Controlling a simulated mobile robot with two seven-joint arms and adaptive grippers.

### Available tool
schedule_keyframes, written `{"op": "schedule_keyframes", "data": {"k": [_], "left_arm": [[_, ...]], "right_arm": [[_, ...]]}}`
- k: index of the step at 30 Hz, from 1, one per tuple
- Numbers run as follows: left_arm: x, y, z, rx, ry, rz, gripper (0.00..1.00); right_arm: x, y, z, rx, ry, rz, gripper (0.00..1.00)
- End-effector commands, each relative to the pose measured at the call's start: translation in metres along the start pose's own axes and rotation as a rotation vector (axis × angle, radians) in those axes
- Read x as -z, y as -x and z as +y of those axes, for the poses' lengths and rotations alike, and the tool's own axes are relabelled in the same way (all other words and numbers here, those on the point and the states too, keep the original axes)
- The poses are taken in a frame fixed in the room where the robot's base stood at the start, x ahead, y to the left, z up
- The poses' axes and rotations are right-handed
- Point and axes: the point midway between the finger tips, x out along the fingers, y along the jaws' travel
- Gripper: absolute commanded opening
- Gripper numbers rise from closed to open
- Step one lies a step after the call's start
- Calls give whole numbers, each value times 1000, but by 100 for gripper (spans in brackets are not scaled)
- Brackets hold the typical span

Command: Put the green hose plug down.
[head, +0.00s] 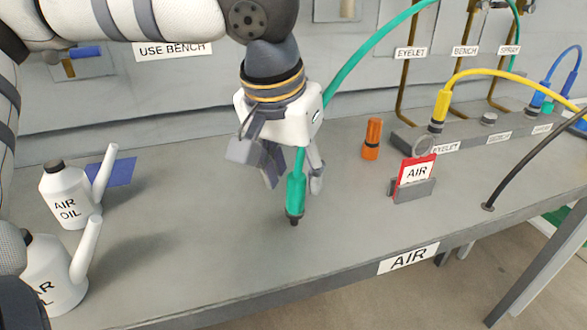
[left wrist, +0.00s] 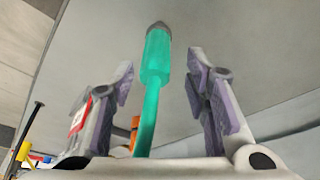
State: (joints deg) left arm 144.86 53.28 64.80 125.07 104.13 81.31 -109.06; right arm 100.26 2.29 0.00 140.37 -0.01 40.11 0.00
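The green hose plug (head: 296,192) has a dark tip and points down at the grey bench (head: 220,240), near its middle. The tip looks at or close to the bench top; I cannot tell if it touches. Its green hose runs up behind my left gripper (head: 293,184). That gripper points down over the plug with a finger on either side. In the left wrist view the plug (left wrist: 158,55) lies between the fingers of the left gripper (left wrist: 163,75), with a clear gap on both sides, so the gripper is open. My right gripper is not in view.
An orange plug (head: 371,140) and a red AIR tag in a holder (head: 413,180) stand to the right. A manifold (head: 470,135) with yellow and blue hoses is behind them. Two white oil cans (head: 65,195) and a blue pad (head: 110,171) are at the left.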

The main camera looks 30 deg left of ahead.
Motion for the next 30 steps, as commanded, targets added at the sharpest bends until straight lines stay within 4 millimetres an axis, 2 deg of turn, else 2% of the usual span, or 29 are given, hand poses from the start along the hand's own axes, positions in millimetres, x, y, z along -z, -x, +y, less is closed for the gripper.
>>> {"op": "schedule_keyframes", "data": {"k": [5, 8, 15, 21, 30], "left_arm": [[1, 1, 0, 0, 0, 1, 42], [2, 13, 0, 0, 1, 3, 42], [2, 79, 0, -1, 0, 6, 42], [2, 116, 0, 0, -1, 2, 42], [1, 124, 0, 0, -2, -1, 42]], "right_arm": [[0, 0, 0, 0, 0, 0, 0], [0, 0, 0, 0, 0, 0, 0], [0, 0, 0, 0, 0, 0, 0], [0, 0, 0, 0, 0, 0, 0], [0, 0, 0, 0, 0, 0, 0]]}}
